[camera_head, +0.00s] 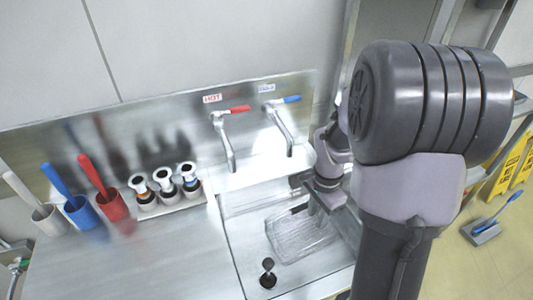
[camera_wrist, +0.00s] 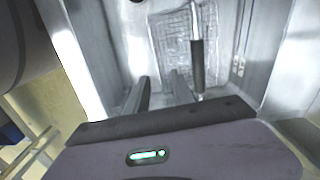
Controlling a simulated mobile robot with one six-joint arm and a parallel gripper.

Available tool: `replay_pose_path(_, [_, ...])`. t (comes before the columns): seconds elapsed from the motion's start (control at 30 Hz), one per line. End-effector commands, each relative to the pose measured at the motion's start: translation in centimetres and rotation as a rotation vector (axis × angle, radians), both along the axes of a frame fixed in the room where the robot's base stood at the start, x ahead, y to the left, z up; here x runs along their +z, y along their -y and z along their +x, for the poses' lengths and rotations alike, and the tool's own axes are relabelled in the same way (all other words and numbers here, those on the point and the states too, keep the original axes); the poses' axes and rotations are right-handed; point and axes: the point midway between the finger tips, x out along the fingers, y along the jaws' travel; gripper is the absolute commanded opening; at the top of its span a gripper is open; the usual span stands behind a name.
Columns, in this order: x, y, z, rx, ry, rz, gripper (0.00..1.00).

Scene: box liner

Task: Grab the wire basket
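The wire basket (camera_head: 300,238) lies in the metal sink, a pale mesh tray below my gripper. In the wrist view its mesh (camera_wrist: 172,45) shows beyond the fingers, and a handle with a black grip (camera_wrist: 197,65) points toward me. My gripper (camera_head: 318,205) is over the sink at the basket's upper right in the head view. In the wrist view my gripper (camera_wrist: 160,92) has its two dark fingers apart, with nothing seen between them. The black grip is just right of the right finger; I cannot tell whether they touch. My arm hides the sink's right side.
Sink walls (camera_wrist: 125,40) stand close around the basket. Taps with red (camera_head: 238,109) and blue (camera_head: 291,99) levers rise behind. Colored holders with handles (camera_head: 110,205) and several white-topped items (camera_head: 165,185) line the left counter.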

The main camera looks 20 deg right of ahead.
Motion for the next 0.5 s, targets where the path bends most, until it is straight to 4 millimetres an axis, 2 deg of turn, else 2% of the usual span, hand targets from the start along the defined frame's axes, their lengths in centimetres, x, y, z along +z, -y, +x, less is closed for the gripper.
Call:
replay_pose_path(0.07, [-1.3, 0.5, -0.2, -0.024, -0.012, 0.003, 0.29])
replay_pose_path(0.3, [-8.8, 0.4, -0.3, -0.023, -0.014, 0.005, 0.29])
replay_pose_path(0.4, [-11.2, 0.4, -0.3, -0.022, -0.013, 0.004, 0.29])
replay_pose_path(0.5, [-12.6, 0.4, -0.2, -0.023, -0.011, 0.003, 0.29])
